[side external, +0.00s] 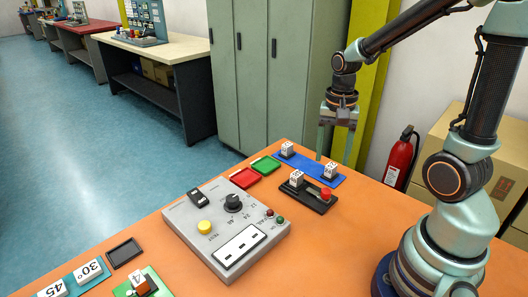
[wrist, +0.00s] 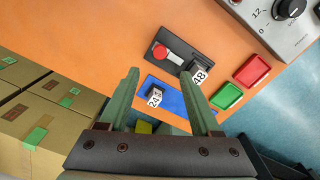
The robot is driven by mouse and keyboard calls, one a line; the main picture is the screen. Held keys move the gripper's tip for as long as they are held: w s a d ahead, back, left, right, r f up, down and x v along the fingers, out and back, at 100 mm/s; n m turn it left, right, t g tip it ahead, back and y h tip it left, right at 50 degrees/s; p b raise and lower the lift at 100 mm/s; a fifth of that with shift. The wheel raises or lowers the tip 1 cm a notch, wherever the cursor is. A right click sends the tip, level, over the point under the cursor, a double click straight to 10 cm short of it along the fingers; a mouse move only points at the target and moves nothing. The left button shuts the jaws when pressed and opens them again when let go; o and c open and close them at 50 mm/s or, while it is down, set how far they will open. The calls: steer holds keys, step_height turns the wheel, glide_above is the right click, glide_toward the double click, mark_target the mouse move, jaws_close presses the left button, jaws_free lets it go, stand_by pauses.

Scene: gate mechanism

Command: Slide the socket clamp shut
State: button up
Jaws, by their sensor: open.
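The socket clamp, a black base (side external: 309,198) with a red knob (side external: 326,194), lies on the orange table. A white numbered block (side external: 296,180) stands at its left end, apart from the knob. In the wrist view the clamp base (wrist: 186,43) shows a pale strip between the red knob (wrist: 160,51) and the block marked 48 (wrist: 199,74). My gripper (side external: 334,159) is open and empty, pointing down near the blue mat, behind the clamp. In the wrist view its fingers (wrist: 162,76) are spread and the knob lies beyond them.
The blue mat (side external: 309,168) holds two white blocks, one marked 24 (wrist: 155,97). Red (side external: 245,178) and green (side external: 265,165) trays lie to the left. A grey control panel (side external: 220,228) stands in front left. Orange table is bare right of the clamp.

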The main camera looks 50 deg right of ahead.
mark_target(326, 191)
step_height(326, 191, down, 11)
steer(key=shift+r, duration=0.15)
stand_by(0.4)
jaws_close()
stand_by(1.3)
